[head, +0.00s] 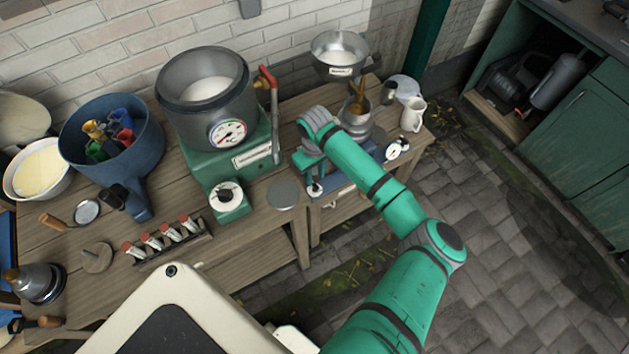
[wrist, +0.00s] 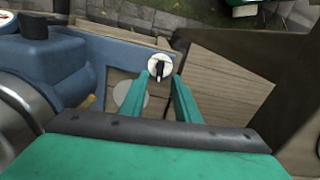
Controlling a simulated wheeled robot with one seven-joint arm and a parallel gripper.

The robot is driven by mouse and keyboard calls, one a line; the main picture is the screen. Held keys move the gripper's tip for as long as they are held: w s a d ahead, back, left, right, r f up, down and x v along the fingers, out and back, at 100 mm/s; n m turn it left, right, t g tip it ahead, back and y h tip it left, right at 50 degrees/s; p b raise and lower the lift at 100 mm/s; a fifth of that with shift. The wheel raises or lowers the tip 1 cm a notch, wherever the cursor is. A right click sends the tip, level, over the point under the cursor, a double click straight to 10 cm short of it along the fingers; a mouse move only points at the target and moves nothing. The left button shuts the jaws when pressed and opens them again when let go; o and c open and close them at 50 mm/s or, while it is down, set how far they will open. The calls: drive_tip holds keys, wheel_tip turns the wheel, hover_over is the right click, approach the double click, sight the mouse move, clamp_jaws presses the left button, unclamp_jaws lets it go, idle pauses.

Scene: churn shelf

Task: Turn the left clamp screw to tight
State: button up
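A small white round dial with a black handle (wrist: 159,67), which looks like the left clamp screw, sits at the end of a blue bar (wrist: 110,47) in the wrist view. My gripper (wrist: 164,84) has its two green fingers apart, with their tips on either side of the dial's lower part. I cannot tell whether they touch it. In the head view the same dial (head: 315,189) shows small at the left end of the blue stand, just below the end of my arm. My arm hides much of the stand, and the fingers are hard to make out there.
A green scale with a large grey pot (head: 207,105) and red lever stands left of my arm. A metal bowl (head: 339,54), a white jug (head: 413,115) and a dial gauge (head: 397,149) stand behind and right. A rack of several red-capped vials (head: 165,238) lies front left.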

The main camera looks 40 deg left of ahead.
sight(314, 184)
drive_tip(key=shift+f, duration=2.3)
clamp_jaws()
